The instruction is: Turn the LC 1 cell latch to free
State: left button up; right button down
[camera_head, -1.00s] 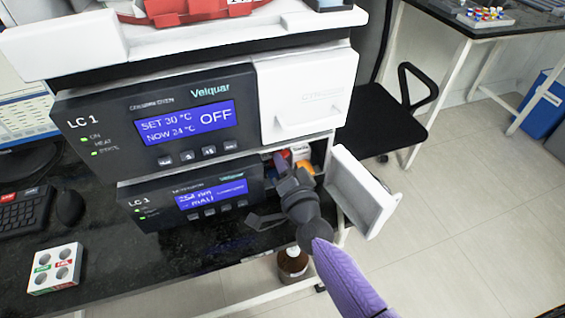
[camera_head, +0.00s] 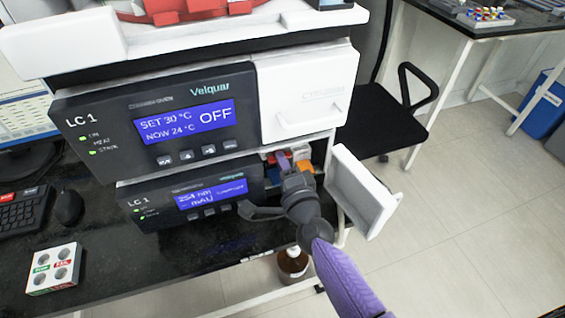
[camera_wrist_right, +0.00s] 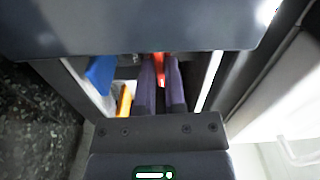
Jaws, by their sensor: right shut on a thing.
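The LC 1 detector (camera_head: 190,195) is the lower dark box, and its compartment at the right end stands open. My right gripper (camera_head: 284,160) reaches into this compartment from the front. In the right wrist view its two dark purple fingers (camera_wrist_right: 160,85) are close together on a narrow red piece (camera_wrist_right: 158,64), which looks like the cell latch. Most of the red piece is hidden between the fingers and under the edge above, so I cannot read its position. My left gripper is not in view.
The compartment's white door (camera_head: 362,195) hangs open on the right. An orange part (camera_head: 303,166) sits beside the fingers, and a blue part (camera_wrist_right: 101,73) shows in the wrist view. The LC 1 column oven (camera_head: 160,115) is directly above. A brown bottle (camera_head: 292,264) stands below the bench.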

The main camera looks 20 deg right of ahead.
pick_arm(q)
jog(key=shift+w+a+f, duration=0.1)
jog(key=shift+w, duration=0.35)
pick_arm(e)
jog(key=shift+f+m, duration=0.1)
jog(key=shift+m, duration=0.5)
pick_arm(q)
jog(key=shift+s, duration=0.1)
pick_arm(e)
jog(key=c, duration=0.7)
grip_release()
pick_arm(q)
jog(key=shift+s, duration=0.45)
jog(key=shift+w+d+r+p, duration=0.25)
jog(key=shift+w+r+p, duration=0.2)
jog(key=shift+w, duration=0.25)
pick_arm(e)
jog(key=s, duration=1)
jog(key=shift+d, duration=0.15)
